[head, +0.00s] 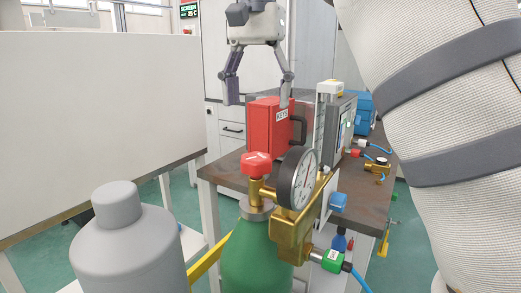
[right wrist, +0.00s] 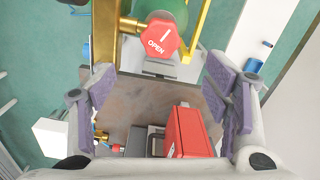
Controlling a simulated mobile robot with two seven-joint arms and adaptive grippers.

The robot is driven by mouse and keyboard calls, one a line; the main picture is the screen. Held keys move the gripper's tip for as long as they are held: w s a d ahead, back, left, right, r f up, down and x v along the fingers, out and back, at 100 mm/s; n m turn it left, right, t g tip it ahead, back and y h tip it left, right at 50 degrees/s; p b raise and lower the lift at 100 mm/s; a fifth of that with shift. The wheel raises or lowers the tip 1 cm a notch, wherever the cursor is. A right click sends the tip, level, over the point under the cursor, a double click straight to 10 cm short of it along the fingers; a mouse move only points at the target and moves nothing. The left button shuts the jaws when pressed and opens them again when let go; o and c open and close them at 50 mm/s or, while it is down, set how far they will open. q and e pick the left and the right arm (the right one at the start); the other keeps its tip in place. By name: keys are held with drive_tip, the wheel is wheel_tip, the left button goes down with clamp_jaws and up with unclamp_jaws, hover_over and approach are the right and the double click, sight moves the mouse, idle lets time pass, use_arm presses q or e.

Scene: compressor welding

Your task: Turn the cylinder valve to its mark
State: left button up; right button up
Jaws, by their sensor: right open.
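The red cylinder valve knob (head: 256,163) sits on brass fittings atop the green gas cylinder (head: 254,252). In the right wrist view the knob (right wrist: 160,38) shows the word OPEN and a white line, at the top of the picture. A brass regulator with a round gauge (head: 298,180) stands close to its right. My right gripper (head: 260,97) is open, fingers pointing down, higher in the head view than the knob and apart from it. In the right wrist view its purple-padded fingers (right wrist: 168,95) are wide apart with nothing held. My left gripper is not in view.
A red box (head: 268,124) and a grey instrument stand on the dark workbench (head: 225,172) behind the valve. A grey cylinder (head: 130,245) stands at front left. A white panel (head: 95,120) closes the left side. A blue hose (head: 357,278) leaves the regulator.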

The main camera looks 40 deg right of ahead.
sight(257, 156)
wheel_tip(257, 156, down, 11)
drive_tip(key=shift+r+p, duration=0.1)
drive_tip(key=shift+p, duration=0.3)
drive_tip(key=c, duration=1.2)
